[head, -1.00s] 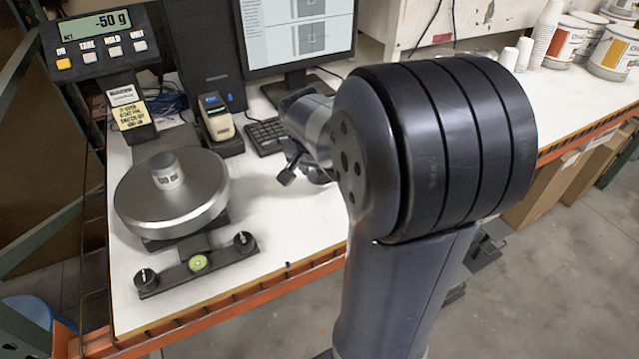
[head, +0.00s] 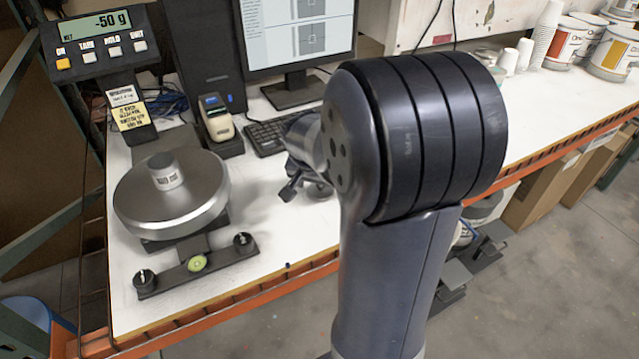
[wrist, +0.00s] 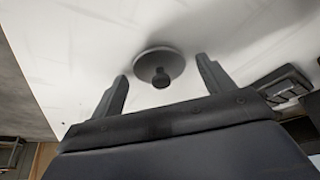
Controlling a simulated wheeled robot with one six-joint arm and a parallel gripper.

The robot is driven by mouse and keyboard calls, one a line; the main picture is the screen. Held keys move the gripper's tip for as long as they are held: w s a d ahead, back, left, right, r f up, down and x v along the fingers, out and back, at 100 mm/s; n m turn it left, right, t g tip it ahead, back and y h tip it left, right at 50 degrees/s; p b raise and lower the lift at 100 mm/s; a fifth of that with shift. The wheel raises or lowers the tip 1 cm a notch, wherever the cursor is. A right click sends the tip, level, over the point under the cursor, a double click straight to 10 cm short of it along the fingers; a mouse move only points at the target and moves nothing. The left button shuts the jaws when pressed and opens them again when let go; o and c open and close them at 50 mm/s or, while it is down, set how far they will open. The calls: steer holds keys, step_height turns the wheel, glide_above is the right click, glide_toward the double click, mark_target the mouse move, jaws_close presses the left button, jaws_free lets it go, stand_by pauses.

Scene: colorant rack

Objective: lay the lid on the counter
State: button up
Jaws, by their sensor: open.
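The lid (wrist: 168,60) is a round grey disc with a dark knob (wrist: 160,78). In the wrist view it appears to lie on the white counter (wrist: 75,60), knob toward me. My gripper (wrist: 162,75) is open, with one finger on each side of the lid in the picture. The fingers do not touch the lid or knob, and nothing is held. In the head view my arm covers much of this spot, and only part of my gripper (head: 293,188) shows low over the counter (head: 270,215).
A scale with a round metal pan (head: 150,210) and a small weight (head: 166,171) stands at the left; its display reads -50 g. A keyboard (head: 268,134), monitor (head: 295,35) and handheld device (head: 216,120) are behind. Cups (head: 547,35) and paint cans (head: 613,55) stand at the far right.

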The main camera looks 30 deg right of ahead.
steer(key=shift+r, duration=0.1)
steer(key=shift+r, duration=0.25)
steer(key=v, duration=1.1)
steer(key=shift+r+p, duration=0.3)
steer(key=shift+p, duration=0.05)
steer(key=shift+a, duration=0.1)
steer(key=x, duration=1.2)
steer(key=shift+s+f, duration=0.15)
steer(key=shift+f, duration=0.05)
steer(key=shift+r, duration=1.5)
